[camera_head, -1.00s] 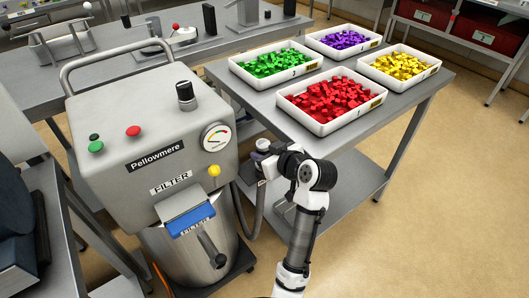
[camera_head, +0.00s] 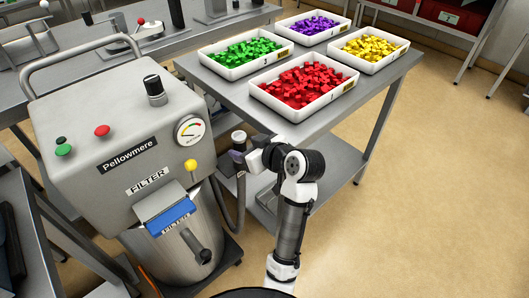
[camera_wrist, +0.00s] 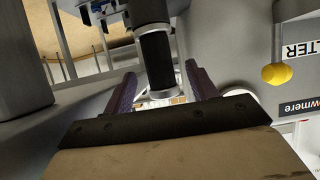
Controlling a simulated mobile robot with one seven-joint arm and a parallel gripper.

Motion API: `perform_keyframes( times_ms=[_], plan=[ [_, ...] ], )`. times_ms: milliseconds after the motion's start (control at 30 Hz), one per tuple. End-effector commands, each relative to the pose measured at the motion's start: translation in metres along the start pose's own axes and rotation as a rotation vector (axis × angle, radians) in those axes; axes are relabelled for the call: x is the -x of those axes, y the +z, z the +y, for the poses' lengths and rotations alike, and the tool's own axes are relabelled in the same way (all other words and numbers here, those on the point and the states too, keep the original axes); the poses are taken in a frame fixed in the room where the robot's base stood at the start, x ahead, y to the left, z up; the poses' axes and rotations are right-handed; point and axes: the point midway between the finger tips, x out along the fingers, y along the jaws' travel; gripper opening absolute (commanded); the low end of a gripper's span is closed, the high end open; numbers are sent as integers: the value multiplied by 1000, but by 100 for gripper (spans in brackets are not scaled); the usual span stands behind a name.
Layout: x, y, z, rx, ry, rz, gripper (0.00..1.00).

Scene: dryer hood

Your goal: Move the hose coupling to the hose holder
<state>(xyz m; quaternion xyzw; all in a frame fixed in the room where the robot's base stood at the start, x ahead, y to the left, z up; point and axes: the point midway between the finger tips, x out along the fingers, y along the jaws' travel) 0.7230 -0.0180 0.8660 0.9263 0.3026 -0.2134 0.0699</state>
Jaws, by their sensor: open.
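The hose coupling (camera_head: 238,138) is a dark and silver cylinder at the right side of the Pellowmere machine. In the wrist view the coupling (camera_wrist: 154,60) comes in from the top, between my two purple-grey fingers. My gripper (camera_head: 241,157) is open around it, with a finger on each side in the wrist view (camera_wrist: 160,75). I see gaps beside the cylinder and no clear grip. My gripper partly hides the coupling in the head view. A grey hose (camera_head: 229,212) hangs below it. I cannot make out the hose holder with certainty.
The Pellowmere machine (camera_head: 90,110) stands close to the left of my gripper, with a yellow knob (camera_head: 190,165) and gauge (camera_head: 190,130) near. A grey table (camera_head: 335,118) with several trays of coloured pieces lies behind and right. The floor at right is clear.

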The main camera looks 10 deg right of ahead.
Motion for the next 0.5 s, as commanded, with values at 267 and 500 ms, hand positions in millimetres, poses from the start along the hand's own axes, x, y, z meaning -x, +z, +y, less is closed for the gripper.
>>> perform_keyframes(
  times_ms=[267,500],
  plan=[
    [66,0,2,1,6,4,57],
    [101,0,1,0,3,2,57]
  ],
)
